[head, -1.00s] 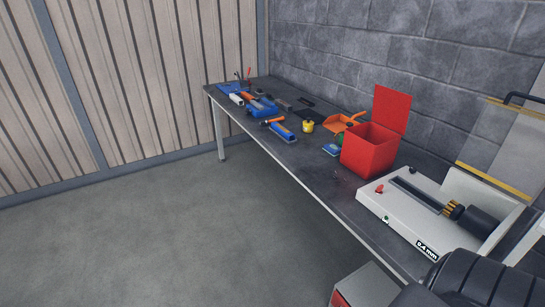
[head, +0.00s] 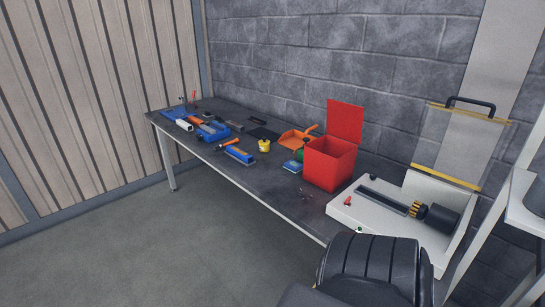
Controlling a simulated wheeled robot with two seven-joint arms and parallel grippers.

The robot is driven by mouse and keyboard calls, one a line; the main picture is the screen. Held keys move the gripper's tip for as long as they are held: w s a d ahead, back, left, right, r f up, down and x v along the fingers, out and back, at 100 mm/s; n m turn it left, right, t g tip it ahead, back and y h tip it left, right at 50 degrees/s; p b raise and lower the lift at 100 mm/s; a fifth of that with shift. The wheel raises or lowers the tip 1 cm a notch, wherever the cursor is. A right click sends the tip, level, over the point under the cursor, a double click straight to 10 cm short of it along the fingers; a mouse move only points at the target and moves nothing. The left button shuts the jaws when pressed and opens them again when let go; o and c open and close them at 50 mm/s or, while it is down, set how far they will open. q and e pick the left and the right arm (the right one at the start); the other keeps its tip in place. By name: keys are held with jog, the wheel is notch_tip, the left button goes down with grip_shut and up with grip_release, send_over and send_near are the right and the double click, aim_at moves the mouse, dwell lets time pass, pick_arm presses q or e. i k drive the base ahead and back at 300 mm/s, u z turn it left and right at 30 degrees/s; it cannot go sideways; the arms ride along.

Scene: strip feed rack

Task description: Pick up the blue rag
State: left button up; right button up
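No thing on the workbench (head: 275,205) can be told for sure as a blue rag. A small flat blue piece (head: 287,168) lies just left of the red bin; it is too small to tell if it is cloth. Other blue things are a long block (head: 240,155) near the front edge, a shallow tray (head: 213,131) holding items, and a flat blue piece (head: 171,114) at the far left end. Neither gripper is in view. Only a dark arm link of mine shows at the bottom right.
A red bin (head: 328,164) with its lid up stands on the bench. Right of it is a white machine (head: 385,220) with a brush. An orange dustpan (head: 297,139) and yellow pot (head: 264,145) stand behind. The floor (head: 150,250) in front of the bench is clear.

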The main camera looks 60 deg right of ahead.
aim_at(294, 166)
jog(key=i, duration=2.1)
jog(key=z, duration=0.85)
jog(key=i, duration=1.05)
jog(key=z, duration=1.7)
jog(key=i, duration=0.55)
jog(key=z, duration=0.4)
